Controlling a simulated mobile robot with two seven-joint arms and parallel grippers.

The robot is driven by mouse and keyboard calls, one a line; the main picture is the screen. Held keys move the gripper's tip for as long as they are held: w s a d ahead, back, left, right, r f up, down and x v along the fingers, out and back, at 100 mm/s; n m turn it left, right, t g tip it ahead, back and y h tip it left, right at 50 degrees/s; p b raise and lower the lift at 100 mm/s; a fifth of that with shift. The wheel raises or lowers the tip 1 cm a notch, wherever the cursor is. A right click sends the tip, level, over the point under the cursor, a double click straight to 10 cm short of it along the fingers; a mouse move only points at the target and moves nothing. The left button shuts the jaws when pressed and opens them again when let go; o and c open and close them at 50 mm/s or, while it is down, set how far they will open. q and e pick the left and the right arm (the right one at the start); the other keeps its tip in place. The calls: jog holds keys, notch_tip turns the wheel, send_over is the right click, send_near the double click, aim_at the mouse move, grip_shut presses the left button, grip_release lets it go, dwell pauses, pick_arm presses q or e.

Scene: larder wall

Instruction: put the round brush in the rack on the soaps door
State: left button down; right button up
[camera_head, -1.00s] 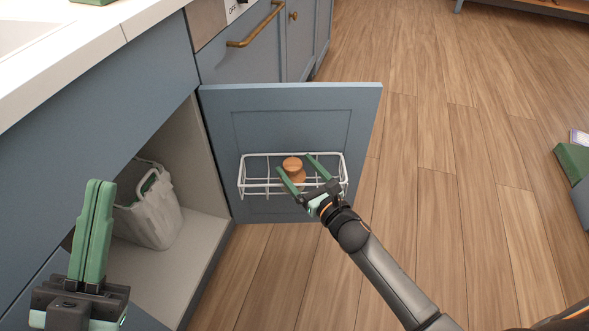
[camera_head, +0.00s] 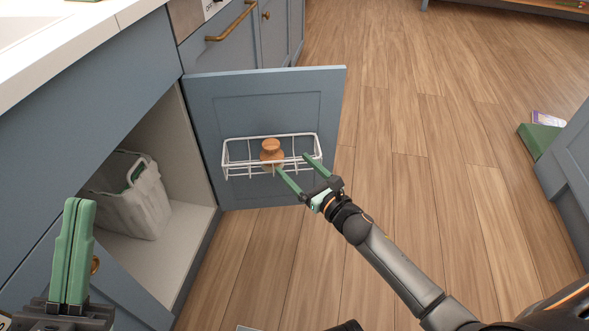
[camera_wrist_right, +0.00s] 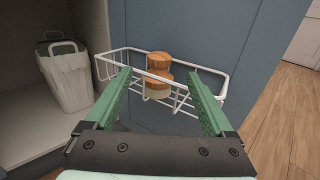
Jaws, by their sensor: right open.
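The round brush (camera_head: 271,153), with a brown wooden knob and body, stands in the white wire rack (camera_head: 240,170) on the inside of the open blue soaps door (camera_head: 205,100). In the right wrist view the brush (camera_wrist_right: 158,72) is upright inside the rack (camera_wrist_right: 215,74), with its pale lower part behind the wires. My right gripper (camera_head: 297,175) is open and empty in front of the rack, its fingers apart from the brush. My left gripper (camera_head: 79,203) is at the lower left with its fingers together and nothing visible between them.
A grey-white bin (camera_head: 135,205) stands inside the open cupboard at left. A pale counter (camera_head: 80,45) runs above it. A green box (camera_head: 538,138) is at the far right edge.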

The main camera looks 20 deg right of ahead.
jog(key=s+a+r+m+t+y, duration=0.1)
jog(key=s+a+r+m+y, duration=0.2)
jog(key=s+r+m, duration=0.5)
jog(key=s+a+r+m+t+y, duration=0.1)
jog(key=s+a+r+m+y, duration=0.2)
jog(key=s+r+m, duration=0.5)
jog(key=s+a+r+m+t+y, duration=0.2)
jog(key=s+a+r+m+y, duration=0.1)
jog(key=s+r+m, duration=0.5)
notch_tip(320, 180, up, 5)
jog(key=m+y, duration=0.1)
jog(key=m, duration=0.1)
jog(key=shift+s+a+m, duration=0.35)
jog(key=shift+a+m, duration=0.05)
